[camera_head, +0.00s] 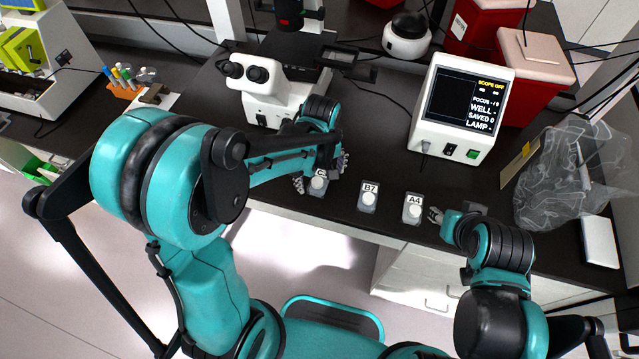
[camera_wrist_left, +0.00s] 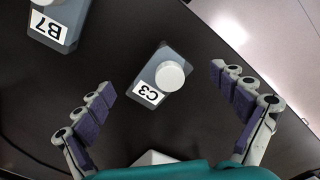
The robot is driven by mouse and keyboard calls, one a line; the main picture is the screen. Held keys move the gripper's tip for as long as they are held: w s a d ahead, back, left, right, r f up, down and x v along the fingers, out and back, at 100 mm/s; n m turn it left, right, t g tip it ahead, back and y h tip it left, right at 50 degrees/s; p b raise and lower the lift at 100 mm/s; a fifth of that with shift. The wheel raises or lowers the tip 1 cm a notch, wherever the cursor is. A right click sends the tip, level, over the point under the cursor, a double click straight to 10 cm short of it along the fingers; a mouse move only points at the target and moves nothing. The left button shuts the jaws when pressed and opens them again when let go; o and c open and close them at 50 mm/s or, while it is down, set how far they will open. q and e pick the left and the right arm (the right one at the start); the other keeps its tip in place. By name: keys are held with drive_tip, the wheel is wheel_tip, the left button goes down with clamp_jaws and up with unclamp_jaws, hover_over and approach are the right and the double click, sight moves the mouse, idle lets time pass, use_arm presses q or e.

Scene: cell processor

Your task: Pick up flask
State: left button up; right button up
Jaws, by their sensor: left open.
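Three small flasks with white caps and labels stand in a row near the bench's front edge. They are flask C3 (camera_head: 318,184), flask B7 (camera_head: 367,198) and flask A4 (camera_head: 412,209). My left gripper (camera_head: 321,175) is open at flask C3. In the left wrist view, flask C3 (camera_wrist_left: 163,77) lies between the two spread purple-padded fingers (camera_wrist_left: 160,82), with a gap on both sides. Flask B7 (camera_wrist_left: 60,22) is at the top left there. My right gripper (camera_head: 436,215) is just right of flask A4, its jaws too small to read.
A white microscope (camera_head: 270,95) stands behind the left gripper. A scope display box (camera_head: 462,108) stands behind flask A4. A clear plastic bag (camera_head: 565,175) and red bins (camera_head: 525,75) are at the right. The dark bench (camera_head: 385,165) is bare around the flasks.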

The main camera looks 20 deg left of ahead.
use_arm(q)
wheel_tip(320, 180, down, 2)
drive_tip(key=shift+w+f, duration=0.1)
drive_tip(key=shift+c, duration=0.3)
drive_tip(key=c, duration=1.7)
